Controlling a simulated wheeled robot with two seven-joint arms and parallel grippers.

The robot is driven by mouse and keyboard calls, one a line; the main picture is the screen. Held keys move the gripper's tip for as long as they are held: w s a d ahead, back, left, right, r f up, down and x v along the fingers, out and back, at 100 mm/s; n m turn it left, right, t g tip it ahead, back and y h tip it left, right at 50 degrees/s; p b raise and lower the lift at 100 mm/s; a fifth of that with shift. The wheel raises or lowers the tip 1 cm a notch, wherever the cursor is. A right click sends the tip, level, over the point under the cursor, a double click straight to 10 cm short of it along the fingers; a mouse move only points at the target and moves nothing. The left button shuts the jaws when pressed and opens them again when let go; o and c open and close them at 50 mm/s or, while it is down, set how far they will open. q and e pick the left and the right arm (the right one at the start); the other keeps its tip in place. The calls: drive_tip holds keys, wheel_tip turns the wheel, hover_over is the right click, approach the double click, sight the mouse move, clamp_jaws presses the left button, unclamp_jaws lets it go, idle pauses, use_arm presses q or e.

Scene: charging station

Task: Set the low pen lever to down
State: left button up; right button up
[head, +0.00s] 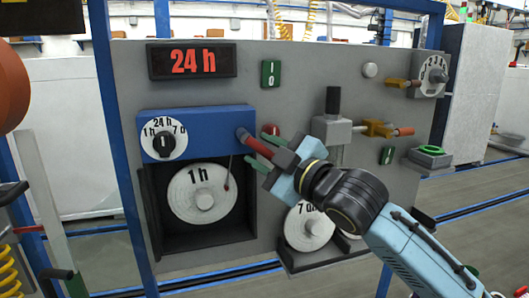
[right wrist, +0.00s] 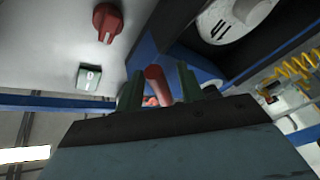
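The red pen lever (head: 258,146) sticks out from a blue hub (head: 241,134) at the right end of the blue box (head: 200,124), above the round "1 h" chart disc (head: 189,196). In the head view it slants down to the right. My right gripper (head: 272,154) is at the lever's free end, with one finger on each side. In the right wrist view the red lever (right wrist: 157,88) lies between the two dark green fingers, with narrow gaps, so the gripper looks open around it. My left gripper does not show.
A red knob (head: 270,130) sits just behind my right gripper. A black-handled slider (head: 332,102), an orange-handled valve (head: 378,129) and a second disc (head: 305,226) are close to my right arm. A red "24 h" display (head: 192,61) is above the box.

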drive_tip(key=b+v, duration=0.1)
drive_tip(key=v, duration=1.2)
drive_tip(key=shift+s+d, duration=0.2)
drive_tip(key=shift+f, duration=0.1)
